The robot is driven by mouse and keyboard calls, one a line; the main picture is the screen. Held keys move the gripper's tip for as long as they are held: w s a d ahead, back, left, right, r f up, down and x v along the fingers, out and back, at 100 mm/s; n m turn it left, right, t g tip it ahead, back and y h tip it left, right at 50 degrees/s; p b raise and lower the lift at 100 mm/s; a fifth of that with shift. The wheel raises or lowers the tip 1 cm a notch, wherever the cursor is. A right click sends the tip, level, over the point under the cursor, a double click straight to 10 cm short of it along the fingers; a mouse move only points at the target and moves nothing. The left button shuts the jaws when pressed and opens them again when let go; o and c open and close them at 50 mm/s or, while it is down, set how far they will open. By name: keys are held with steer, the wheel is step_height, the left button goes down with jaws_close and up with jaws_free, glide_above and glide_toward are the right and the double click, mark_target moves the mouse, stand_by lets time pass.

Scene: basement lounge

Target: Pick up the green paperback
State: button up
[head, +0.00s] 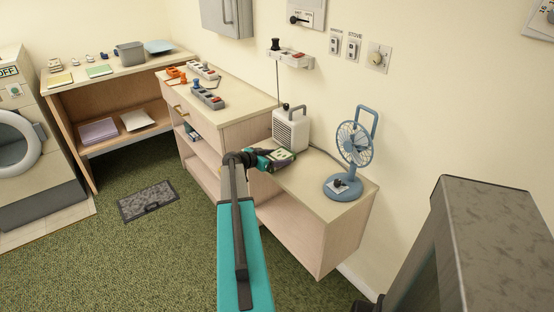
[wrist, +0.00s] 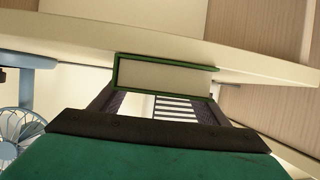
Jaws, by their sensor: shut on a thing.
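The green paperback (wrist: 165,75) shows in the wrist view with its pale page edges toward the camera and green cover along its borders. My gripper (wrist: 164,98) is shut on it, with one dark finger on each side. In the head view my gripper (head: 276,159) is over the low cabinet top (head: 318,190), just in front of the white heater. There the book is largely hidden by the gripper. I cannot tell whether the book touches the cabinet top or is a little above it.
A white heater (head: 290,130) stands close behind my gripper, and a blue fan (head: 354,150) stands to its right. A higher cabinet (head: 240,108) with power strips is on the left. A desk (head: 120,72) with papers is further back. The green carpet in front is mostly clear.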

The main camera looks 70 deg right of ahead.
mark_target(277, 158)
steer(key=shift+r, duration=0.15)
steer(key=shift+r+b, duration=0.35)
steer(key=shift+r, duration=0.55)
steer(key=shift+s+a+r, duration=0.15)
steer(key=shift+a+r, duration=0.35)
steer(key=shift+r, duration=0.2)
steer(key=s+a+r+b, duration=0.1)
steer(key=s+a+b, duration=0.2)
steer(key=a, duration=1.1)
steer(key=shift+s+a+r, duration=0.15)
steer(key=shift+a+r, duration=0.05)
steer(key=shift+a, duration=0.1)
